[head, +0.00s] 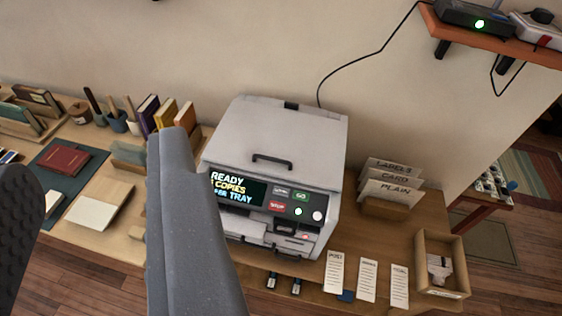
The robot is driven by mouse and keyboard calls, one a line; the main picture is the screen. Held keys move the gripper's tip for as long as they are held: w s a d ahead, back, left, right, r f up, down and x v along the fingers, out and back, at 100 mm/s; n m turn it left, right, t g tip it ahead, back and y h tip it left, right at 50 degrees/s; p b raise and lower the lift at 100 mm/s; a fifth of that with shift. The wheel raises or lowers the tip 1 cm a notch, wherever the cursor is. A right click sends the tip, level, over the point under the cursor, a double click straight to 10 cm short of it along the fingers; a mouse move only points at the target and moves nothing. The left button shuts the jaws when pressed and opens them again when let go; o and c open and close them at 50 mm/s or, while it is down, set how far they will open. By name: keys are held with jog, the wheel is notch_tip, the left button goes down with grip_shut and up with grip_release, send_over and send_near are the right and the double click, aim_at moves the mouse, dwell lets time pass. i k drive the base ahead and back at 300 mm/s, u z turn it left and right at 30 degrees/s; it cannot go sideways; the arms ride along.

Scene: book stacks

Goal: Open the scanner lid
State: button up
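The scanner (330,185) is a light grey copier on the wooden desk, tilted in view. Its lid (262,125) lies shut on top, with a dark bar handle (272,161) near the front edge. The front panel reads READY, with COPIES and TRAY partly hidden by my finger. My gripper (95,165) is open and empty, its grey right finger in front of the scanner's left side and its dark textured left finger at the picture's left edge. The handle is to the right of both fingers, with nothing touching it.
Books (160,113) and pen cups stand left of the scanner. Paper holders labelled LABELS, CARD and PLAIN (390,192) stand right of it. Paper slips (367,280) and an open wooden box (441,284) lie at the front right. A shelf (490,40) overhangs the upper right.

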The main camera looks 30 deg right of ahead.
aim_at(287, 145)
jog(key=u, duration=0.1)
jog(key=k, duration=0.25)
jog(key=z, duration=0.35)
jog(key=i, duration=1.15)
jog(key=u, duration=0.25)
